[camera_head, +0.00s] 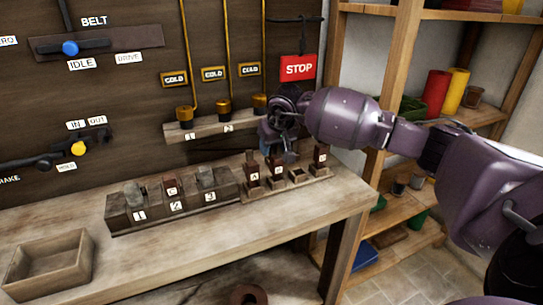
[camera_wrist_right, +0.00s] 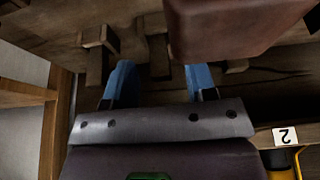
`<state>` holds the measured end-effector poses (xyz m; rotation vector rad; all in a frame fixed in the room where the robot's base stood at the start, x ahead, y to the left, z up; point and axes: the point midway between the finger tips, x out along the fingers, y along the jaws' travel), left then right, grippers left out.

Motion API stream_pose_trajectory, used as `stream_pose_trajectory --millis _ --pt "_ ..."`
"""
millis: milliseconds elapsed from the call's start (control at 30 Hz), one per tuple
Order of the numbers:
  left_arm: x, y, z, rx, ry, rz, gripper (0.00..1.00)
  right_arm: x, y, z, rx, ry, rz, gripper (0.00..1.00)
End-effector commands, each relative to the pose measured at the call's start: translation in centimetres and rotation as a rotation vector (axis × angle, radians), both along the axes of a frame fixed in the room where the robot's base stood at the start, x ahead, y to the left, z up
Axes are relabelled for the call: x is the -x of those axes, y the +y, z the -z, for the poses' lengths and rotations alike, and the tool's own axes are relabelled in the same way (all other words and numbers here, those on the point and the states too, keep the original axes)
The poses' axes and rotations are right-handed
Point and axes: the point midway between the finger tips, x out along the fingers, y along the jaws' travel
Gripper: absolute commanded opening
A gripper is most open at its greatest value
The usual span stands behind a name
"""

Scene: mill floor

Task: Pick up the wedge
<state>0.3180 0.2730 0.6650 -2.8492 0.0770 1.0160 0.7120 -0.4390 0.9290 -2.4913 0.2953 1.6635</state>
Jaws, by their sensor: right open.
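Several reddish-brown wedges with letter tags stand on the bench. One tagged A (camera_head: 252,170), one with a tag I cannot read surely (camera_head: 278,173) and one at the right end (camera_head: 321,156) stand in a low wooden rack (camera_head: 265,192). Another, tagged C (camera_head: 172,186), sits in the numbered block (camera_head: 125,222) above number 2. My right gripper (camera_head: 287,150) is over the rack, close to its middle wedge. In the right wrist view its blue fingertips (camera_wrist_right: 161,84) are apart, with nothing visibly gripped. A reddish-brown block (camera_wrist_right: 228,28) looms close there. My left gripper is out of view.
An empty wooden tray (camera_head: 48,268) stands at the bench's left. Behind are a wall panel with levers, a red STOP sign (camera_head: 298,68) and gold-tagged rods above a ledge (camera_head: 200,128). Shelves (camera_head: 410,125) stand right. The bench front is clear.

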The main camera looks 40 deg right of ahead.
Motion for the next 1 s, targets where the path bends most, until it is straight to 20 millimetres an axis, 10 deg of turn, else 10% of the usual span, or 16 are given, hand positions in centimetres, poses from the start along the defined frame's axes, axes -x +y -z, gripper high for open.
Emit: stream_pose_trajectory --millis 367,700,1000 --pt "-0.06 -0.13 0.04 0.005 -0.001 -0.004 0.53 -0.62 -0.16 1.61 0.0 0.0 -0.001 0.51" --pt "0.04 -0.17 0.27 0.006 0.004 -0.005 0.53 -0.61 -0.15 1.62 0.0 0.0 -0.001 0.0" --pt "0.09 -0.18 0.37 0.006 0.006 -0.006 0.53 -0.64 -0.15 1.27 0.001 -0.001 -0.001 0.0"
